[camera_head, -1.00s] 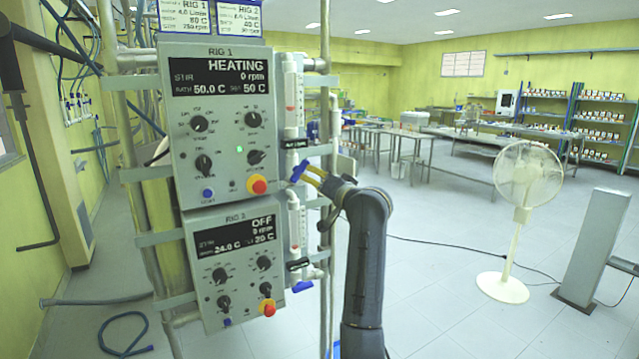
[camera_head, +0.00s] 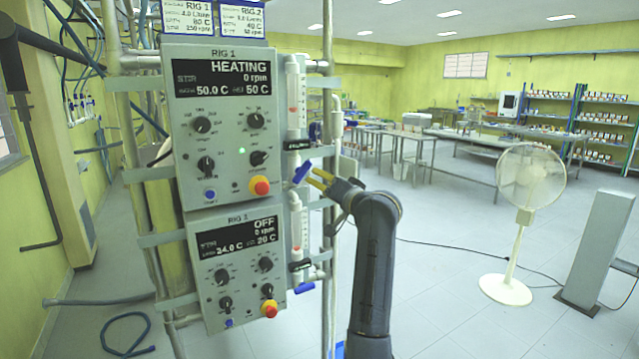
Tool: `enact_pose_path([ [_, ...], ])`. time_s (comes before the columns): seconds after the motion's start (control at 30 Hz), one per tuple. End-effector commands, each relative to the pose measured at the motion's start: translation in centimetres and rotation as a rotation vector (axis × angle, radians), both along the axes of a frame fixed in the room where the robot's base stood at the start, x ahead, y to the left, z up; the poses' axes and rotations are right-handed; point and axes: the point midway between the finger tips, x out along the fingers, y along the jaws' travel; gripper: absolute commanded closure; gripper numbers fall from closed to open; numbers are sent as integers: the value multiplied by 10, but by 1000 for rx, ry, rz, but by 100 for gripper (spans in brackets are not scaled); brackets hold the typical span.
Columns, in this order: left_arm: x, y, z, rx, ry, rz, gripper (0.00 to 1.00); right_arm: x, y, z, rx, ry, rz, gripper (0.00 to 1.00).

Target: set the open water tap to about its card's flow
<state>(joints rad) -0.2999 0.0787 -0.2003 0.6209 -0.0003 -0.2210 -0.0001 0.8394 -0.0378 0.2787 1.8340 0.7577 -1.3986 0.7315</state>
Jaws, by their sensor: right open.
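The upper water tap's blue handle (camera_head: 302,172) sits tilted below the upper flow tube (camera_head: 295,100), which holds a red float. My right gripper (camera_head: 318,179) has yellow fingertips, open and just right of that handle; I cannot tell whether they touch it. A lower blue tap handle (camera_head: 304,287) lies nearly level below the lower flow tube (camera_head: 297,228). Two cards, one for rig 1 (camera_head: 187,17) and one for rig 2 (camera_head: 241,18), stand above the panels; their small print is hard to read. My left gripper is not in view.
The upper control panel (camera_head: 222,125) reads HEATING, 50.0 C; the lower panel (camera_head: 240,262) reads OFF. Metal frame posts stand around them. A white fan (camera_head: 529,178) and a grey pillar (camera_head: 600,245) stand at right. The floor between is mostly clear.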

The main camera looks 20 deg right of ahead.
Motion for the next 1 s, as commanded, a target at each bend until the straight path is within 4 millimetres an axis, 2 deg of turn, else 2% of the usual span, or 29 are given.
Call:
enact_pose_path([
  [0.2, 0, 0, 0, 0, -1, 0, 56, -39, -11, 2, -6, -3, -4, 58],
  [0.37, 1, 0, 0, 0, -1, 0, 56, -48, -10, 2, -3, 1, 1, 58],
  [0.57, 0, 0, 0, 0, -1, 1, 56, -27, -5, 2, 1, 1, 3, 58],
  [1.0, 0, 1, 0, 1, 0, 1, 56, 49, 8, 2, -1, 1, 3, 58],
])
